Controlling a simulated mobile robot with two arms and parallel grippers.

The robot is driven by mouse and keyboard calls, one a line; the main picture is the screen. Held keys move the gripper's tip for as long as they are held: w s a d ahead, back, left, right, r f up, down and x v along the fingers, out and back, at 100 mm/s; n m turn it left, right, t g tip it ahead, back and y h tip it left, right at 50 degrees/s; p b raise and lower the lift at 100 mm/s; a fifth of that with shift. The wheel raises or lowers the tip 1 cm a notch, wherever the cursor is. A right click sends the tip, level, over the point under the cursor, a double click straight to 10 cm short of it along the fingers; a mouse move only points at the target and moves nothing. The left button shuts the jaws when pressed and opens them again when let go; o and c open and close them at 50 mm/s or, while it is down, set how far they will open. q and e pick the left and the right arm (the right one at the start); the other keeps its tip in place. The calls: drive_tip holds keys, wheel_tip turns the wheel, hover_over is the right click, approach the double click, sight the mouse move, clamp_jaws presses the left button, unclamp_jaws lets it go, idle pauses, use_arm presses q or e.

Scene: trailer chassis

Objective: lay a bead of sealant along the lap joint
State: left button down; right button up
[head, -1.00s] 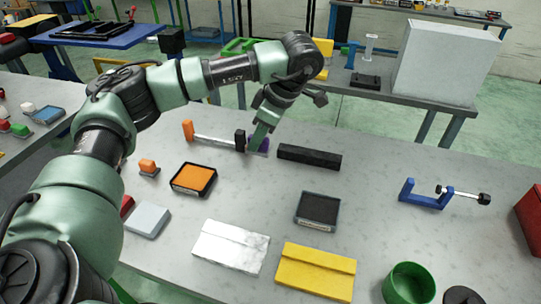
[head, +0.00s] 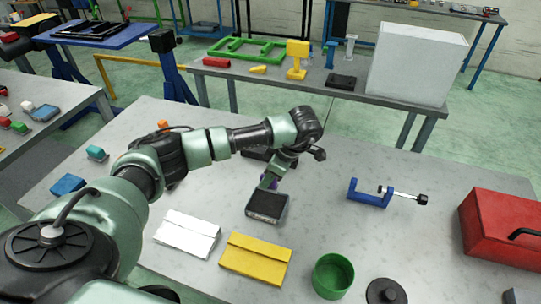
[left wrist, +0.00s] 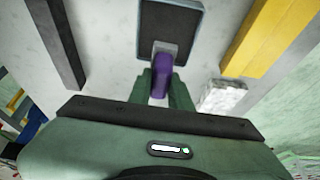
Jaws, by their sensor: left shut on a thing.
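My left gripper (head: 271,182) is shut on a small purple piece (head: 274,185), low over the table. In the left wrist view the purple piece (left wrist: 160,78) sits between the green fingers, with a grey end. That end overlaps the near edge of a dark square tray (left wrist: 180,22); I cannot tell if they touch. The tray (head: 267,207) lies flat just in front of the gripper in the head view. A yellow stepped plate (head: 255,260) and a silver-white stepped plate (head: 187,235) lie nearer; each shows a lap-like ridge. My right gripper is not in view.
A green cup (head: 333,275) and a black round lid (head: 386,291) stand at the front. A blue clamp (head: 372,196) and a red toolbox (head: 502,227) are to the right. A dark bar (left wrist: 56,42) lies behind the arm. The table between clamp and cup is clear.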

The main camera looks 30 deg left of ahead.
sight(270, 189)
use_arm(q)
drive_tip(key=shift+s+d+f, duration=0.1)
drive_tip(key=shift+s+f, duration=0.05)
drive_tip(key=shift+f, duration=0.1)
drive_tip(key=shift+b+x, duration=0.35)
drive_tip(key=shift+x, duration=0.6)
drive_tip(key=shift+f, duration=0.3)
wheel_tip(270, 189, down, 3)
drive_tip(key=shift+d+r+b, duration=0.15)
drive_tip(key=shift+r+b, duration=0.05)
drive_tip(key=shift+b, duration=0.85)
drive_tip(key=shift+f+b, duration=0.35)
drive_tip(key=shift+f, duration=0.4)
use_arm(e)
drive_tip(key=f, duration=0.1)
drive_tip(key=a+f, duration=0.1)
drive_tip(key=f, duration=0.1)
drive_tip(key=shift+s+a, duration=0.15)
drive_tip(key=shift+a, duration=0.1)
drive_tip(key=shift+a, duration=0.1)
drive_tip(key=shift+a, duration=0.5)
